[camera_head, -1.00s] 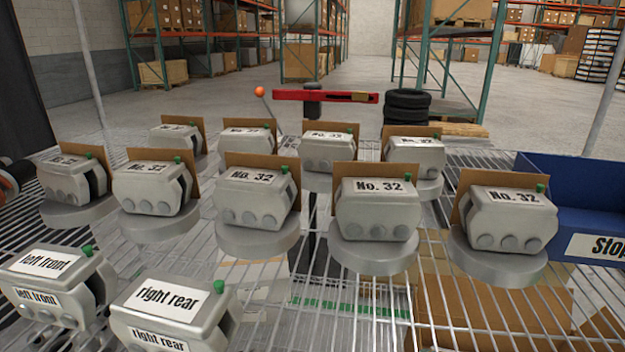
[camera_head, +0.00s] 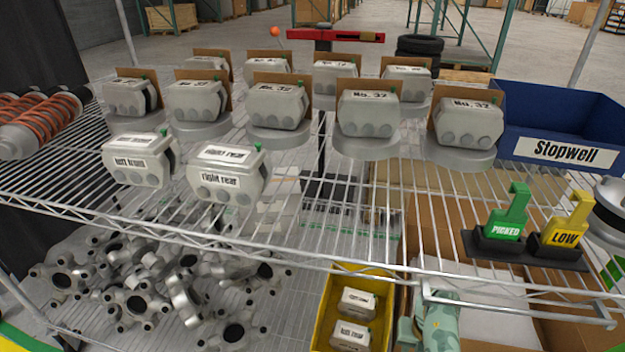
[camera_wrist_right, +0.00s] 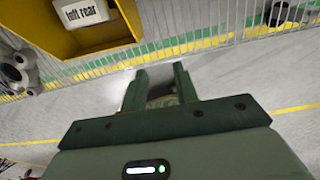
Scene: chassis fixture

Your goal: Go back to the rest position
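My right gripper (camera_wrist_right: 160,88) shows in the right wrist view with its two dark green fingers apart and no held part visible between them. Past the fingers is grey floor. A pale green part that looks like my right gripper (camera_head: 437,322) shows at the bottom of the head view, just right of the yellow bin (camera_head: 324,318). The bin holds two labelled grey calipers (camera_head: 352,335). In the right wrist view the bin (camera_wrist_right: 112,38) is at the top left, apart from the fingers, with a caliper labelled "left rear" (camera_wrist_right: 85,10) in it. My left gripper is not in view.
Several "No. 32" calipers (camera_head: 368,113) stand on round discs on the wire shelf (camera_head: 300,225). "left front" (camera_head: 138,160) and "right rear" (camera_head: 228,173) calipers stand in front. A blue "Stopwell" bin (camera_head: 565,118), "PICKED" (camera_head: 505,215) and "LOW" (camera_head: 565,220) tags are right. Metal hubs (camera_head: 150,290) lie below.

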